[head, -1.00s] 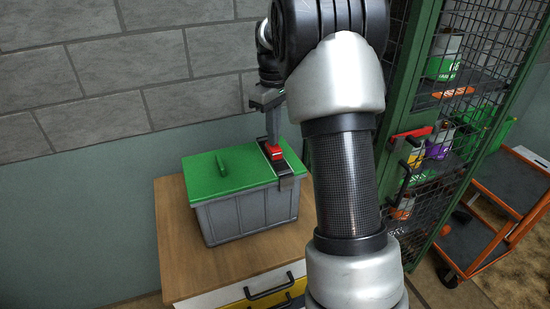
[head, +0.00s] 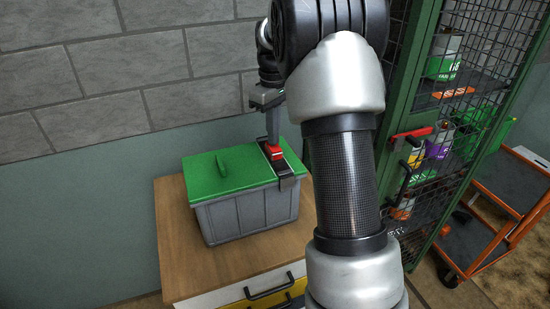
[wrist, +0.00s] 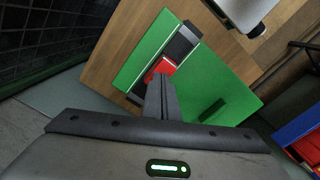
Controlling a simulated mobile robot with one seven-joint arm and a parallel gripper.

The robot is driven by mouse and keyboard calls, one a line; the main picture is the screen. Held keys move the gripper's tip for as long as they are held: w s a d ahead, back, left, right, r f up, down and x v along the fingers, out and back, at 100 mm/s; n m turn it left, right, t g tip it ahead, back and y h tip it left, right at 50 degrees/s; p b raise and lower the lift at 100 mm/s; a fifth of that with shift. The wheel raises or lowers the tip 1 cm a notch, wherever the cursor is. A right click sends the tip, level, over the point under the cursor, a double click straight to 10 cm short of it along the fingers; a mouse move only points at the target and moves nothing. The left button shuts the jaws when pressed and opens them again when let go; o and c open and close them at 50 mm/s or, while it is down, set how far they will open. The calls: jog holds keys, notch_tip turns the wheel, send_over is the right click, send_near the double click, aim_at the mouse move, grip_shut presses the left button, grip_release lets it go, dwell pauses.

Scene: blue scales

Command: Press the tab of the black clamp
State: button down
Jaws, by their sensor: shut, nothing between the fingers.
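The black clamp (head: 280,168) lies across the right part of a green lid (head: 230,178) on a grey box (head: 248,215). Its red tab (head: 276,155) is on top of the clamp. In the wrist view, the tab (wrist: 164,66) sits on the black and grey clamp (wrist: 180,46). My gripper (head: 273,142) is shut and empty, pointing down with its fingertips at the red tab. The fingers hide part of the tab and clamp. I cannot tell whether the tips touch the tab.
The box stands on a wooden-topped cabinet (head: 178,240) with drawers, against a wall. A green mesh locker (head: 395,130) with cans stands to the right, and an orange trolley (head: 505,225) beyond it. The cabinet top left of the box is clear.

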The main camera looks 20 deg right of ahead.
aim_at(273, 148)
jog(key=shift+s+f, duration=0.1)
jog(key=shift+f, duration=0.75)
dwell(1.5)
notch_tip(273, 148, up, 9)
jog(key=p, duration=0.6)
dwell(0.5)
jog(key=shift+r, duration=0.1)
